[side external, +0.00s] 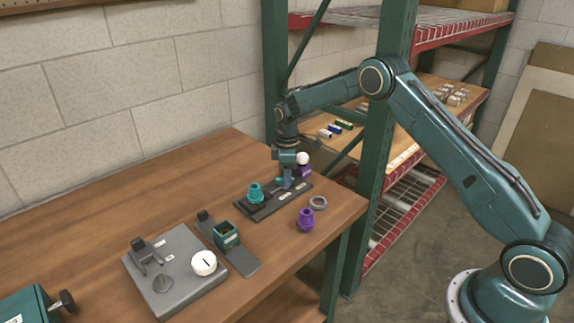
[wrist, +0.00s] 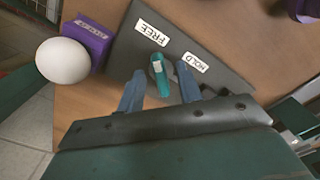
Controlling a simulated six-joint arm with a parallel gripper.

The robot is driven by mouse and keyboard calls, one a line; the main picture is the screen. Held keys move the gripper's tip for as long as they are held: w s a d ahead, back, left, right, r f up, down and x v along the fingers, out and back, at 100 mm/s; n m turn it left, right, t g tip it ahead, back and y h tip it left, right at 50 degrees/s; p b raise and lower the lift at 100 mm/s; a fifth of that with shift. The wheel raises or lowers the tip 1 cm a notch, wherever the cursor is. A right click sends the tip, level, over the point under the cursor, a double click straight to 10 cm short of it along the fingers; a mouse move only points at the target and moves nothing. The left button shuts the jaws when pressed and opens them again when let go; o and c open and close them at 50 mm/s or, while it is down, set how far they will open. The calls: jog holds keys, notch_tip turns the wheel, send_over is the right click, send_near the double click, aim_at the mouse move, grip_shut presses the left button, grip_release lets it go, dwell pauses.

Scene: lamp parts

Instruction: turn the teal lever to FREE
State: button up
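The teal lever (wrist: 161,78) is on a round pivot on a dark plate (wrist: 218,78) in the wrist view. A white FREE label (wrist: 153,32) and a white HOLD label (wrist: 198,62) are beside it. The lever has a pale mark near its upper end, between the two labels; I cannot tell its exact setting. My gripper (wrist: 160,92) is open, with one blue finger on each side of the lever and a visible gap to each. In the side view my gripper (side external: 287,181) is low over the plate (side external: 266,209) and largely hides the lever.
A purple block (wrist: 90,38) with a white ball (wrist: 63,60) is close beside the plate. A teal fitting (side external: 255,194) stands at the plate's other end. A purple fitting (side external: 306,219) and grey ring (side external: 318,202) are in front. A grey fixture board (side external: 190,283) lies nearer the camera.

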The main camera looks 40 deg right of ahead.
jog(key=shift+r, duration=0.15)
notch_tip(320, 180, up, 14)
jog(key=shift+f, duration=0.2)
dwell(0.5)
jog(key=s+a+r+m+t, duration=0.1)
jog(key=s+a+r+m, duration=0.1)
jog(key=s+r, duration=0.65)
jog(key=s+a+r+m+t, duration=0.2)
jog(key=s+r, duration=0.6)
jog(key=s, duration=0.2)
jog(key=s+a+f+m+t, duration=0.1)
jog(key=s+m, duration=0.1)
jog(key=s, duration=0.9)
jog(key=s+a+f+m+t, duration=0.1)
jog(key=s+f+m, duration=0.1)
jog(key=s, duration=0.9)
jog(key=shift+s+a+f+m+t, duration=0.2)
jog(key=shift+s+f+m+t, duration=0.15)
jog(key=shift+m, duration=0.25)
